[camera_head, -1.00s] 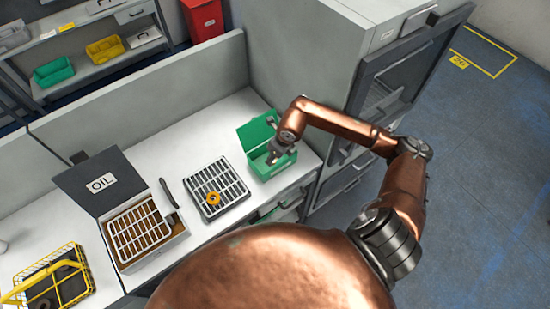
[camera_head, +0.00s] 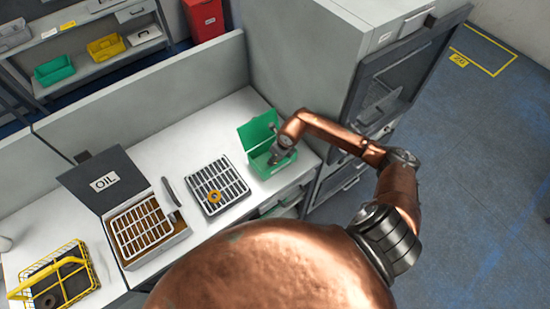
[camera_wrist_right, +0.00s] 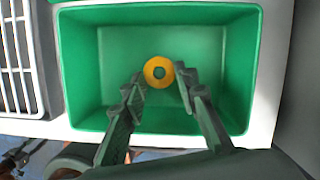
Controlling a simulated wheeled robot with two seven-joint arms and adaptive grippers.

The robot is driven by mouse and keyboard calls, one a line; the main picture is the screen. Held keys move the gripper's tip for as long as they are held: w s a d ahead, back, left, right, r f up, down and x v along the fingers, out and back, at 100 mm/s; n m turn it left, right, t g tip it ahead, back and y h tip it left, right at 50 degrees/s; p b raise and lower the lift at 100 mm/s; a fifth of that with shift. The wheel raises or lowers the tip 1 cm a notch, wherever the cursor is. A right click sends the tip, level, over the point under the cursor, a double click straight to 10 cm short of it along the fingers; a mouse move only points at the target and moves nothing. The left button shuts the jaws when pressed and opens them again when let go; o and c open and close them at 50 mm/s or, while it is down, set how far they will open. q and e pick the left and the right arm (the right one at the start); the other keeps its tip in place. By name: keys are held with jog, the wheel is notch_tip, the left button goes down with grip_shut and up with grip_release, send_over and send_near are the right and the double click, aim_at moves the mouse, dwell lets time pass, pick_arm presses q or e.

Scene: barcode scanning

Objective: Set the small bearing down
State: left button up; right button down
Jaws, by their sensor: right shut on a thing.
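The small bearing, an orange ring (camera_wrist_right: 158,61), is between the fingertips of my right gripper (camera_wrist_right: 160,80) in the right wrist view. The gripper is shut on it, with the open green box (camera_wrist_right: 82,72) below. The bearing's height above the box floor is hard to tell. In the head view my right gripper (camera_head: 276,157) reaches into the green box (camera_head: 257,133), and the arm hides the bearing. My left gripper is not in view.
Left of the green box is a white-slatted rack (camera_head: 228,170) with another orange ring (camera_head: 214,197) on it. Further left are an oil box (camera_head: 181,232) with its lid open and a yellow wire basket (camera_head: 88,262). A grey cabinet (camera_head: 300,60) stands at right.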

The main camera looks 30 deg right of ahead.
jog(key=c, duration=1.5)
grip_release()
jog(key=shift+f, duration=0.1)
jog(key=shift+r, duration=0.2)
jog(key=b+v, duration=0.2)
jog(key=v, duration=1)
